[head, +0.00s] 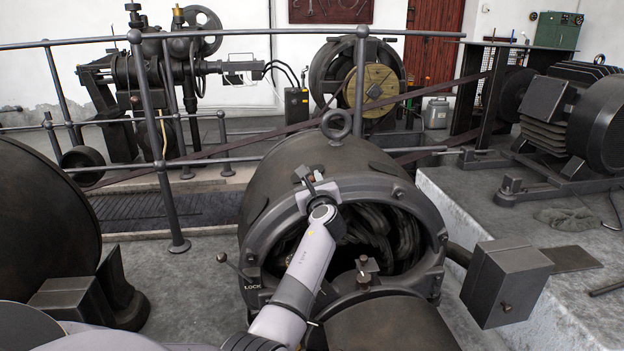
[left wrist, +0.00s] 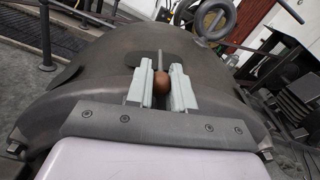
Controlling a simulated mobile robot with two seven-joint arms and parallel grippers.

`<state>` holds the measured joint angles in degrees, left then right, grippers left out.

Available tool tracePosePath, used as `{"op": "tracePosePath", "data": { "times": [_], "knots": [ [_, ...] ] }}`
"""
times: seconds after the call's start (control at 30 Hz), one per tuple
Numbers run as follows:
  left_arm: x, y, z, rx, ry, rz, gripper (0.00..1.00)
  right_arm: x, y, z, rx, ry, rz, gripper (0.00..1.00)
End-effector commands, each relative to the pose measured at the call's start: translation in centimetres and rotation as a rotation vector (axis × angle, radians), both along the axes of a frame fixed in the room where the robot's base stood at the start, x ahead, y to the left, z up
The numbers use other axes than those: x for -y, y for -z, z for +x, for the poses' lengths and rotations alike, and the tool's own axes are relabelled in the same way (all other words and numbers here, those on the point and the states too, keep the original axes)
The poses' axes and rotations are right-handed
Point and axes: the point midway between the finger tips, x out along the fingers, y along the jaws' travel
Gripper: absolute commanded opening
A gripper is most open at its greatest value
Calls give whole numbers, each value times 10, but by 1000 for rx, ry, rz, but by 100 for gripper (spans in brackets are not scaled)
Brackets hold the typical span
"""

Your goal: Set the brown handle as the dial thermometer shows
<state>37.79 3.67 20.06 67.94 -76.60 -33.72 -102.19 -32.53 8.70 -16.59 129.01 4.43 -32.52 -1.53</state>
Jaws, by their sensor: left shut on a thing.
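The brown handle (left wrist: 161,84) shows in the left wrist view as a brown knob on a thin grey rod, above the curved dark dynamo housing. My left gripper (head: 315,186) is at the top front rim of the dynamo (head: 285,178) in the head view. In the left wrist view, the left gripper's (left wrist: 162,76) two pale fingers are shut on the brown knob, one on each side. In the head view I cannot make out the knob at the gripper. I cannot make out the dial thermometer in either view. My right gripper is in neither view.
A lever with a round knob (head: 222,257) sticks out left of the dynamo beside a "LOCK" label. A grey box (head: 505,283) stands out at its right. Grey railings (head: 165,140) run behind it. A large motor (head: 565,115) stands on a raised block at right.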

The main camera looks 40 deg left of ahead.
Motion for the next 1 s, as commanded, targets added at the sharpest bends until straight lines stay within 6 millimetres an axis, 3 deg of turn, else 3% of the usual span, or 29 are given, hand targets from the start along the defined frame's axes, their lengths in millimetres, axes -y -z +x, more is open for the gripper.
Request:
{"op": "tracePosePath", "data": {
  "times": [0.03, 0.1, 0.47, 0.73, 1.0],
  "knots": [
    [0, 0, 0, 1, -1, -1, 28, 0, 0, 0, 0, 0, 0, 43],
    [0, 0, 0, 0, -1, 0, 48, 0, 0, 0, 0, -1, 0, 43],
    [3, 0, -2, -1, 0, 0, 48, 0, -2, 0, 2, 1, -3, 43],
    [29, -1, -23, -2, 1, -1, 48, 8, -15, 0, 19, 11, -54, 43],
    [52, 0, -42, -1, 0, 0, 48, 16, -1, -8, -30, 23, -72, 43]
  ]
}}
